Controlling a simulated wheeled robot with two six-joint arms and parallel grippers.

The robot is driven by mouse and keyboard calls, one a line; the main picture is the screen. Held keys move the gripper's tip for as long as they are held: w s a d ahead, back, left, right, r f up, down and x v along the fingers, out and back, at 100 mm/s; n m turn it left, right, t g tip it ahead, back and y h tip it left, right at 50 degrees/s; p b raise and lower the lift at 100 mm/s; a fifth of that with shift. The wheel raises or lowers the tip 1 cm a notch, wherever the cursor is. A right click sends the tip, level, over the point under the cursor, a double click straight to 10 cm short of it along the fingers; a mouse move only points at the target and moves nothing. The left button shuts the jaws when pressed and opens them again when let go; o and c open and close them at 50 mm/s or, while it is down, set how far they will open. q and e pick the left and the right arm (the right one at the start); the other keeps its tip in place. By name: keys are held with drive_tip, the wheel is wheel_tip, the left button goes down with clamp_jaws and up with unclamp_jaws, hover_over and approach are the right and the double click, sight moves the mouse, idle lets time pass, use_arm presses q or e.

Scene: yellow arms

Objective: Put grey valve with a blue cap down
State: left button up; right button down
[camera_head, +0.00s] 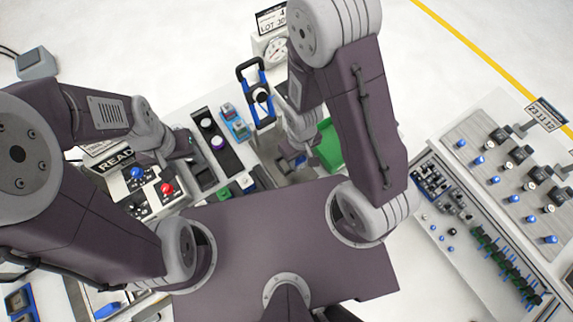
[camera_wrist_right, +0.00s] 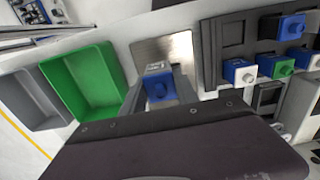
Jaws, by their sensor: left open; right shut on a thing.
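My right gripper (camera_head: 300,160) is shut on the grey valve with a blue cap (camera_wrist_right: 158,86). In the right wrist view the blue cap sits between the fingers, in front of a bare metal plate (camera_wrist_right: 165,48). Much of the valve's grey body is hidden, and I cannot tell whether it touches the surface below. In the head view the valve is small and mostly hidden by the gripper. My left gripper (camera_head: 188,145) is open over the left part of the table, near a black holder.
A green bin (camera_wrist_right: 85,80) and a grey bin (camera_wrist_right: 38,97) stand left of the plate in the wrist view. A black rack (camera_wrist_right: 228,40) with several coloured capped blocks stands to the right. A button box (camera_head: 150,192) is near my left arm. A panel bench (camera_head: 480,180) stands far right.

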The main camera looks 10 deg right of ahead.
drive_tip(key=w+f, duration=0.1)
drive_tip(key=w+a+f+b, duration=0.1)
drive_tip(key=w, duration=0.1)
drive_tip(key=w+a+f, duration=0.1)
drive_tip(key=shift+w+a, duration=0.25)
drive_tip(key=f+b, duration=0.4)
drive_tip(key=shift+s+f+b, duration=0.2)
drive_tip(key=shift+s+b, duration=0.05)
drive_tip(key=shift+b, duration=0.05)
drive_tip(key=shift+w+r, duration=0.1)
drive_tip(key=shift+r, duration=0.1)
drive_tip(key=c, duration=1.3)
unclamp_jaws()
drive_tip(key=shift+f, duration=0.15)
drive_tip(key=shift+c, duration=0.2)
use_arm(q)
wheel_tip(320, 180, down, 7)
use_arm(e)
drive_tip(key=o, duration=0.4)
use_arm(q)
drive_tip(key=shift+d+f, duration=0.1)
